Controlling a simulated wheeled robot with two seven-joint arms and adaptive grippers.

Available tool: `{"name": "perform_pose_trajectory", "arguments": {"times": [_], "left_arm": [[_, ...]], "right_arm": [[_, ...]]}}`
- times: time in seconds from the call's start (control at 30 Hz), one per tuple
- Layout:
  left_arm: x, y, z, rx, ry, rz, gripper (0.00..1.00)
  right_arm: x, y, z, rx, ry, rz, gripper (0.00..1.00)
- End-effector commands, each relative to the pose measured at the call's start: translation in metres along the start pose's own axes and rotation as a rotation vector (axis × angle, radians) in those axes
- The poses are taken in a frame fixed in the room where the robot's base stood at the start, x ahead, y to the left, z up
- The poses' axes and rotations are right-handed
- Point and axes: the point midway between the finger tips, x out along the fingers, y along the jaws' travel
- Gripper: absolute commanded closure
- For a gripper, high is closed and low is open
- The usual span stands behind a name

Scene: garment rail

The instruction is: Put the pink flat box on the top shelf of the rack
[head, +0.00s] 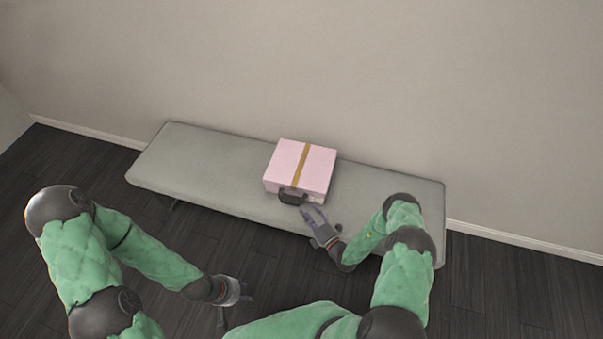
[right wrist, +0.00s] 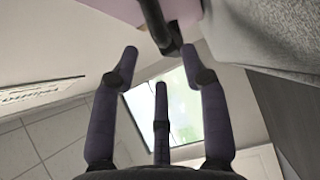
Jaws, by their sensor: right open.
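The pink flat box (head: 317,171) with a gold band lies on the grey bench, its dark handle (head: 292,196) at the front edge. My right gripper (head: 312,212) is open and empty, just in front of the handle at the bench's front side. In the right wrist view, the open fingers (right wrist: 160,62) point toward the dark handle (right wrist: 156,24), with a pink part of the box (right wrist: 112,9) beyond. I cannot tell whether a finger touches the handle. My left gripper (head: 242,290) hangs low over the floor, away from the box; its fingers are unclear. No rack is visible.
The grey bench (head: 205,165) stands along a plain wall (head: 400,110). Its top is clear on both sides of the box. Dark wooden floor (head: 500,290) lies in front. A bright window-like panel (right wrist: 178,100) shows in the right wrist view.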

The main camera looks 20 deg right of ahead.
Motion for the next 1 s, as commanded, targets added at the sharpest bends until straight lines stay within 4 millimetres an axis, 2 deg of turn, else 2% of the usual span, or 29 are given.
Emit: {"name": "perform_pose_trajectory", "arguments": {"times": [0.17, 0.53, 0.87, 0.97, 1.0], "left_arm": [[0.003, -0.001, 0.0, 0.0, 0.0, 0.0, 0.6], [0.019, -0.007, -0.001, 0.0, 0.0, 0.0, 0.6], [0.019, -0.007, -0.001, 0.0, 0.0, 0.0, 0.6], [0.019, -0.007, -0.001, 0.0, 0.0, 0.0, 0.6], [0.019, -0.007, -0.001, 0.0, 0.0, 0.0, 0.6]], "right_arm": [[0.011, 0.001, -0.001, -0.002, 0.002, 0.001, 0.55], [0.062, 0.0, -0.001, -0.002, 0.002, 0.001, 0.55], [0.067, 0.002, -0.001, -0.001, 0.001, 0.0, 0.55], [0.067, 0.002, -0.001, -0.001, 0.001, 0.0, 0.8], [0.067, 0.002, -0.001, -0.001, 0.0, 0.0, 0.92]]}}
